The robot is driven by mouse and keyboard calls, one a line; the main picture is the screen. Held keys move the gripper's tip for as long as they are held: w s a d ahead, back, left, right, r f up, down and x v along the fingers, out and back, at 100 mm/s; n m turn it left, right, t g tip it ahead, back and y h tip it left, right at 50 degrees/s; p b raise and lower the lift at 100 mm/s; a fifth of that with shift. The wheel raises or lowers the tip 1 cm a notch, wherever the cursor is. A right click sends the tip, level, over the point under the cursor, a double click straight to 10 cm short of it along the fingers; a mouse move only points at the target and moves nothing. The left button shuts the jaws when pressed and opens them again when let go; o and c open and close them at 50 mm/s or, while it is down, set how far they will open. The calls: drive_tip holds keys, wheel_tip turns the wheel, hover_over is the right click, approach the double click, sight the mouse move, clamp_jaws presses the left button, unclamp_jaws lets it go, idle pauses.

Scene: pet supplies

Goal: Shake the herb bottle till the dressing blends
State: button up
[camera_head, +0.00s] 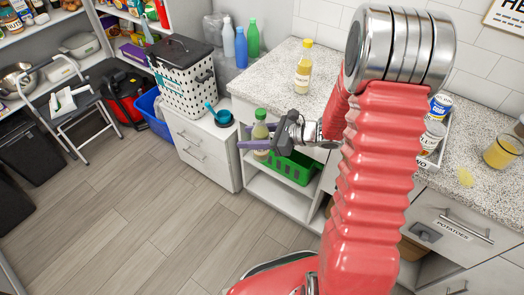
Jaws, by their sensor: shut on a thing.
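A small bottle with a green cap and pale green contents (260,131) is in the middle of the picture. My gripper (262,143) is shut on it, with its fingers across the lower part of the bottle. The bottle is held about upright, in front of the counter's left end and above the floor. Part of its body is hidden by the fingers. Whether its contents are blended I cannot tell.
A yellow-capped bottle (303,68) stands on the speckled counter (345,110). A green basket (292,167) sits on the shelf below. Open floor (130,215) lies in front.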

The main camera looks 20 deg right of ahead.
wheel_tip(320, 180, down, 5)
drive_tip(key=shift+f, duration=0.2)
idle(0.9)
